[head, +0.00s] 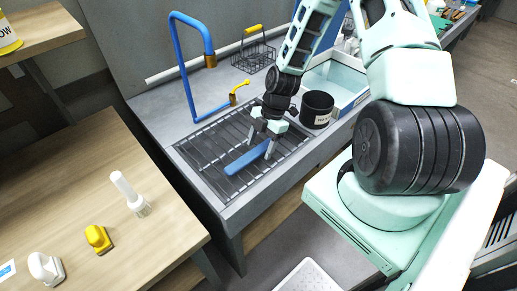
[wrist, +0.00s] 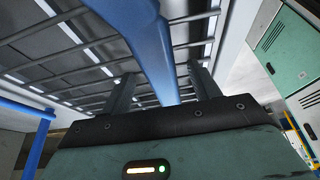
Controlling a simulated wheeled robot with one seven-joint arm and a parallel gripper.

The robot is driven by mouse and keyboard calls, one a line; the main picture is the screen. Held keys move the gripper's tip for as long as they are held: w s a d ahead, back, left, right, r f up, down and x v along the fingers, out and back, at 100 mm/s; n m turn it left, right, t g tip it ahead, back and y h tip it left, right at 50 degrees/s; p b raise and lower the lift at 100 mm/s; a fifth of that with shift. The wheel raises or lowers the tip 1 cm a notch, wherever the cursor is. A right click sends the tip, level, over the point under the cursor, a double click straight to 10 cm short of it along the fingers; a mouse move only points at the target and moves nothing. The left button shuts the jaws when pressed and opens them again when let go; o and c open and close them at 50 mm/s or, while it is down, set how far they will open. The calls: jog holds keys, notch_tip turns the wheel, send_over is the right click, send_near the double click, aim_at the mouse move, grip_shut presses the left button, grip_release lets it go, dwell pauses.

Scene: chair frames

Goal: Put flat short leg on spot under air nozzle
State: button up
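The flat short leg is a blue bar (head: 247,158) lying on the dark grate (head: 205,149), or very close above it. My gripper (head: 262,143) is over the grate with its fingers pointing down around the leg's right part. In the wrist view, the leg (wrist: 148,40) passes between the two fingers of my gripper (wrist: 163,88), with gaps on both sides, so the gripper looks open.
A black labelled cup (head: 316,108) stands right of the grate, close to my gripper. A wire basket (head: 254,57) and a pale blue-lined bin (head: 340,82) are behind. A wooden table (head: 75,190) at left holds a white bottle and small yellow and white items.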

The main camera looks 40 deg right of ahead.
jog(key=c, duration=1.1)
jog(key=shift+r, duration=0.1)
